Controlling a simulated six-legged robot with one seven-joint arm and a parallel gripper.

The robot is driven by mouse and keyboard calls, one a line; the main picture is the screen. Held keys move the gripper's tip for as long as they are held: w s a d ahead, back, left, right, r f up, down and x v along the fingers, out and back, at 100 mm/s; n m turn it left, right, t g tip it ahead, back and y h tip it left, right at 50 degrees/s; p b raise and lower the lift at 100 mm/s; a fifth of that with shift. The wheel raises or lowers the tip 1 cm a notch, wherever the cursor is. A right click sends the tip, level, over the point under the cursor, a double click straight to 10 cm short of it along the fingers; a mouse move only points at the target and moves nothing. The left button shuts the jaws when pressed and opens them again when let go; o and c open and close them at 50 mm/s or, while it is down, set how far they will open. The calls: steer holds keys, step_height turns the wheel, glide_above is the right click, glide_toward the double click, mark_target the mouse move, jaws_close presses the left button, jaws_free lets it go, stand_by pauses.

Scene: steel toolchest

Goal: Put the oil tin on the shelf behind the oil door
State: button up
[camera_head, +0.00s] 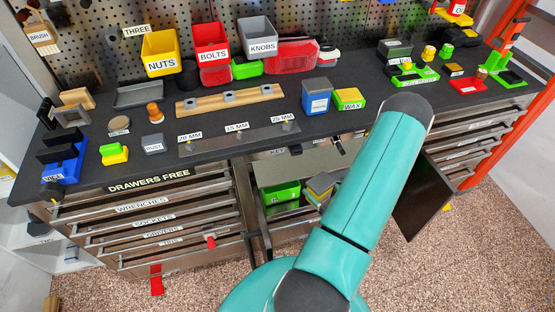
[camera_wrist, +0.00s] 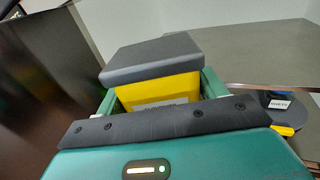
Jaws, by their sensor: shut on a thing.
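My gripper (camera_wrist: 158,92) is shut on a yellow tin (camera_wrist: 160,90) with a dark grey lid, which I take as the oil tin. The teal fingers are on either side of it, and its label is too blurred to read. In the head view my arm hides the gripper and the tin. A dark door panel (camera_head: 424,197) stands open below the bench, right of my arm; no oil label shows on it. A dark brown panel (camera_wrist: 45,70) also fills the left of the wrist view.
Left of my arm, an open bay holds a green bin (camera_head: 281,192) and stacked boxes (camera_head: 321,187). The bench (camera_head: 110,170) above is crowded. In the wrist view, a grey surface (camera_wrist: 255,55) lies at right, with a dark round labelled object (camera_wrist: 280,104) below it.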

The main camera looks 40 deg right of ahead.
steer(key=w, duration=0.5)
steer(key=w+d, duration=0.1)
steer(key=w, duration=0.8)
steer(key=shift+w+d, duration=0.15)
steer(key=shift+w, duration=0.25)
steer(key=w, duration=0.4)
steer(key=shift+w+d, duration=0.15)
steer(key=shift+d, duration=0.1)
steer(key=shift+f, duration=0.65)
steer(key=shift+s+f, duration=0.1)
steer(key=shift+s, duration=0.1)
steer(key=o, duration=1.2)
steer(key=shift+f, duration=0.15)
